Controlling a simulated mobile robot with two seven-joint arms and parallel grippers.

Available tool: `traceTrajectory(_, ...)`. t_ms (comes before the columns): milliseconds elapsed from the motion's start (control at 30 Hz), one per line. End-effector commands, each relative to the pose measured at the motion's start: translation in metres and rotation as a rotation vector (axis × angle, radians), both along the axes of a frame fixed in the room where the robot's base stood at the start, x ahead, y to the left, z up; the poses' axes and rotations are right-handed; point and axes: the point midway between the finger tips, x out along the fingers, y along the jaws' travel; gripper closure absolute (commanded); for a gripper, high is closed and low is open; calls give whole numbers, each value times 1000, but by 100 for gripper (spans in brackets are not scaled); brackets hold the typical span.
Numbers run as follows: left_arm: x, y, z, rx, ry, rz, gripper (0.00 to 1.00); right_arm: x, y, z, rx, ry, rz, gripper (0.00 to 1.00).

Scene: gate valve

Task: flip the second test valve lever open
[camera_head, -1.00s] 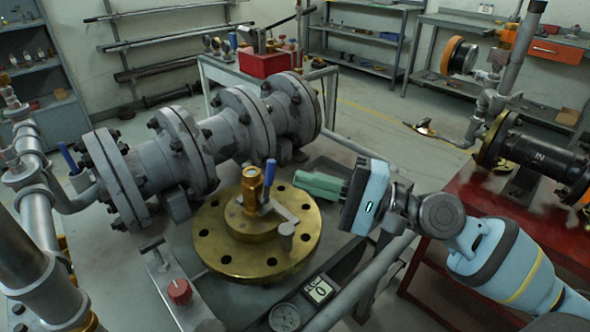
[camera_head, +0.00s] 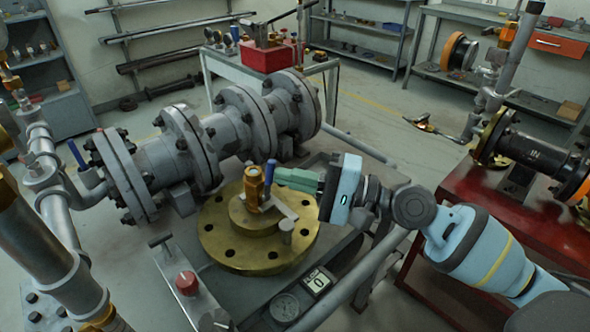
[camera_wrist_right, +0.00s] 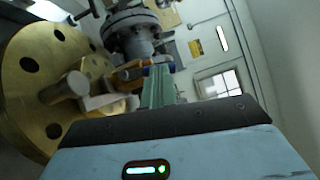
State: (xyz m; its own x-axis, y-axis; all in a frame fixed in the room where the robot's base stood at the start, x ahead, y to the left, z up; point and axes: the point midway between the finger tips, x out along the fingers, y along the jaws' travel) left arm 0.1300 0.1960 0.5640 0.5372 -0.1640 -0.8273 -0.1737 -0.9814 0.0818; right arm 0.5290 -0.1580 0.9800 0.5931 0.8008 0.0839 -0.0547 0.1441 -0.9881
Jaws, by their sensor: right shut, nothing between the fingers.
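A small brass valve (camera_head: 254,188) with a blue lever (camera_head: 269,172) stands on a round brass flange (camera_head: 215,238). The lever points upward, slightly tilted. My right gripper (camera_head: 279,178) is shut and empty, its green fingers pointing left with their tips right beside the lever; I cannot tell whether they touch it. In the right wrist view, the green fingers (camera_wrist_right: 158,88) reach toward the blue lever (camera_wrist_right: 158,70) and the brass valve (camera_wrist_right: 130,74). Another blue lever (camera_head: 77,155) stands on the pipe at the left. My left gripper is not in view.
A large grey flanged pipe assembly (camera_head: 160,162) lies behind the brass flange. A red knob (camera_head: 187,283) and a round gauge (camera_head: 286,307) are in front. A red table (camera_head: 480,215) with a black pipe stands at the right. The air above the brass flange is open.

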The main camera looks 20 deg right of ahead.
Motion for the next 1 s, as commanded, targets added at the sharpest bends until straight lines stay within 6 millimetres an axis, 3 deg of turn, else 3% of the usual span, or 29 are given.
traceTrajectory(33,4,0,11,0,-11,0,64,-1,1,10,-29,-17,-1,100)
traceTrajectory(300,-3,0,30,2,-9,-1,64,-3,8,10,-152,-60,1,100)
traceTrajectory(1000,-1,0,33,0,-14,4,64,-4,11,7,-173,-66,1,100)
